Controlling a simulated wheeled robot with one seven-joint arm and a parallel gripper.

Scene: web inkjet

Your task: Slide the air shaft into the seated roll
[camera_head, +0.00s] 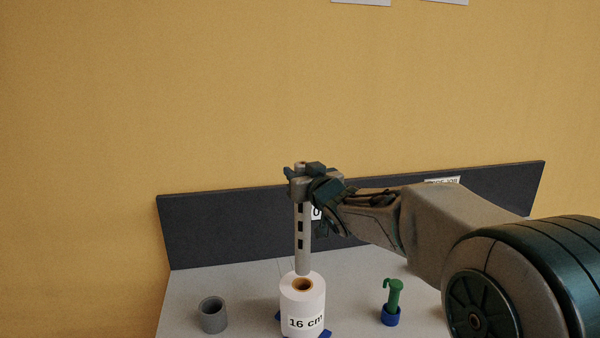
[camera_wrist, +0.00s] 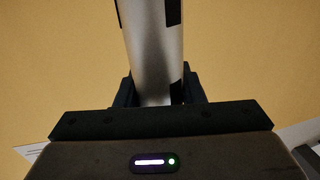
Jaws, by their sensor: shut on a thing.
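The air shaft (camera_head: 303,240) is a grey metal rod with dark slots, held upright. My gripper (camera_head: 302,183) is shut on it near its top. In the wrist view the shaft (camera_wrist: 152,45) stands between the dark fingers (camera_wrist: 157,88). The white roll (camera_head: 302,312) stands upright on the table, labelled "16 cm", with a brown core open at the top. Blue pieces show at its foot. The shaft's lower end is just above and behind the core opening in the head view; whether it is exactly over the hole I cannot tell.
A grey hollow cylinder (camera_head: 213,315) stands left of the roll. A green hooked object (camera_head: 394,293) stands in a blue base (camera_head: 390,316) to the right. A dark panel (camera_head: 225,231) runs along the back of the light table (camera_head: 250,277), with a partly hidden label.

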